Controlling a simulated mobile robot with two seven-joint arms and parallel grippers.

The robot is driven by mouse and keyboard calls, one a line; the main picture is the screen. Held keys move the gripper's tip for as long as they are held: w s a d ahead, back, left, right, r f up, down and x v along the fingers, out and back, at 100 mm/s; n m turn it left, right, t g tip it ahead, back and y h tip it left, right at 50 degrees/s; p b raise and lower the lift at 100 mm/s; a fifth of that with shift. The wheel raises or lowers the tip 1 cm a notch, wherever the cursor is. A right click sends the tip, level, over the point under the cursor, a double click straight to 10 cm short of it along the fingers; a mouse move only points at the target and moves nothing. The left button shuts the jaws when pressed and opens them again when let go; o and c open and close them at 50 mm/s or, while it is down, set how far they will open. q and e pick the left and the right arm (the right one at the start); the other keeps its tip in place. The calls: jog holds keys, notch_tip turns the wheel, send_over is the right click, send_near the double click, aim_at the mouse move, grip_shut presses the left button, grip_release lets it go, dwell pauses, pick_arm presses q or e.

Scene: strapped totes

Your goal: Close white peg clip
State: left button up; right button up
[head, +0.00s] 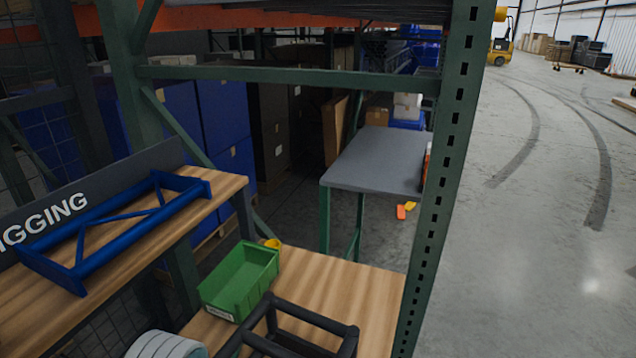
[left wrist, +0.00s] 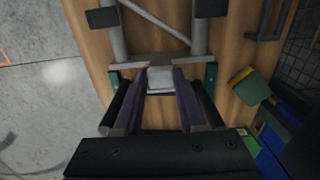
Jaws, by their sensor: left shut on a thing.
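In the left wrist view, a small white block-like piece (left wrist: 160,79), which looks like the white peg clip, sits between the fingers of my left gripper (left wrist: 161,73). The fingers are shut on it from both sides. It lies against the end crossbar of a grey braced frame (left wrist: 165,59) over the wooden bench. The fingers hide its sides, and I cannot tell whether the clip is open or closed. The head view does not clearly show the clip or either gripper.
In the head view, a green bin (head: 240,281) and black tubular frame (head: 312,316) occupy the lower wooden shelf (head: 345,290). A blue frame (head: 120,225) lies on the upper shelf. A green rack post (head: 455,150) stands right; open floor (head: 540,220) lies beyond.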

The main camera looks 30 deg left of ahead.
pick_arm(q)
grip_shut()
jog(key=shift+w, duration=0.1)
jog(key=shift+w+a+f+g+b, duration=0.15)
jog(key=shift+w+a+g+b, duration=0.1)
jog(key=shift+w+g+b, duration=0.65)
jog(key=g+b, duration=0.1)
jog(key=b, duration=0.2)
jog(key=w+g+h+b, duration=0.1)
jog(key=g+b, duration=0.1)
jog(key=b, duration=0.2)
jog(key=w+g+b, duration=0.1)
jog(key=b, duration=0.2)
jog(key=shift+w+a+f+g, duration=0.25)
jog(key=shift+a+f+g, duration=0.05)
jog(key=shift+f, duration=0.1)
jog(key=shift+w+r+h+b, duration=0.15)
jog(key=shift+h+b, duration=0.15)
jog(key=shift+b, duration=0.35)
jog(key=o, duration=0.8)
grip_release()
jog(key=shift+o, duration=0.2)
